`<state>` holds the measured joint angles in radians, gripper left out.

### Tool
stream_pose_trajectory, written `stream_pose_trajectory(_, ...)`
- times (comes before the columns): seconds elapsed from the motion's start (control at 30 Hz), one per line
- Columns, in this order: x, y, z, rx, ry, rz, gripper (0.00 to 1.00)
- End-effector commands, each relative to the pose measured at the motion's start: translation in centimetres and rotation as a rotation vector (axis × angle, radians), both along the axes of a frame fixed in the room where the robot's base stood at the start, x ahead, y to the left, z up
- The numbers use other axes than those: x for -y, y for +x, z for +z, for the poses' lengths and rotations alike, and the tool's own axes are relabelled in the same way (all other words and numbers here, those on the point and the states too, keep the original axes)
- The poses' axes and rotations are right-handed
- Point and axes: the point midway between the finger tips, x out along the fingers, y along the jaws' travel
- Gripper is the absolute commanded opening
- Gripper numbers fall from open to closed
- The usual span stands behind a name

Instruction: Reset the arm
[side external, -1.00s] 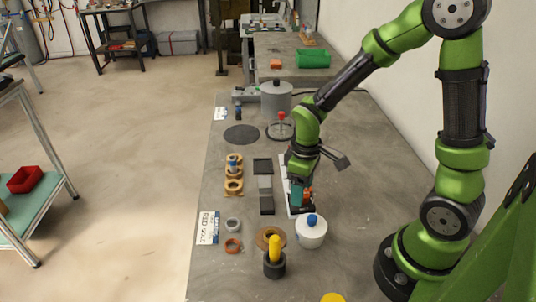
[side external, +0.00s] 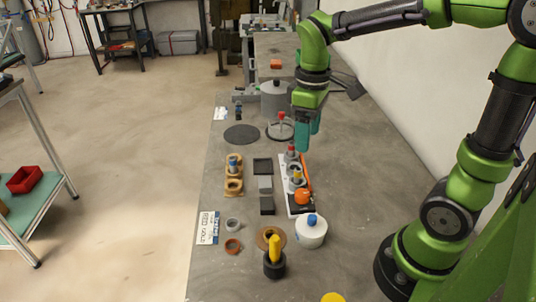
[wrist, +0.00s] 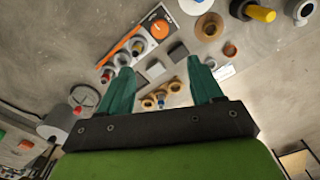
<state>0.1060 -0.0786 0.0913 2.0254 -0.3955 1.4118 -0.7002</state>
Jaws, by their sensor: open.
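My gripper (side external: 308,134) is raised above the grey bench (side external: 350,180), over the far end of the white-and-orange tray (side external: 308,209). Its teal fingers (wrist: 163,92) are apart in the wrist view, with nothing between them. The tray holds several small parts, among them an orange knob (side external: 302,197) and a red-topped part (side external: 291,150). In the side view the fingers hang clear of the tray. The tray also shows in the wrist view (wrist: 154,22), beyond the fingers.
A grey lidded pot (side external: 276,100) and a stand with a red knob (side external: 281,127) are close to the left of my gripper. Wooden rings (side external: 234,186), a white jar (side external: 311,234) and a yellow-handled tool (side external: 274,252) sit nearer the camera. Bare bench lies right of the tray.

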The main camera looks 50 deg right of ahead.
Motion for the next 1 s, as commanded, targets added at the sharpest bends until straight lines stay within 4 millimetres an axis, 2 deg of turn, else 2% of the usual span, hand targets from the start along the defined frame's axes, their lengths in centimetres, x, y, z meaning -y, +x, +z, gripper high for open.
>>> stream_pose_trajectory(0.27,0.0,0.1,0.0,0.003,-0.001,-0.016,0.65)
stream_pose_trajectory(0.4,-0.2,0.2,-0.7,0.04,0.015,-0.123,0.65)
stream_pose_trajectory(0.73,-2.4,-3.9,1.4,0.38,0.227,-0.547,0.65)
stream_pose_trajectory(0.83,-2.9,-5.2,2.2,0.463,0.303,-0.613,0.65)
stream_pose_trajectory(1.0,-3.5,-6.5,3.0,0.532,0.364,-0.623,0.65)
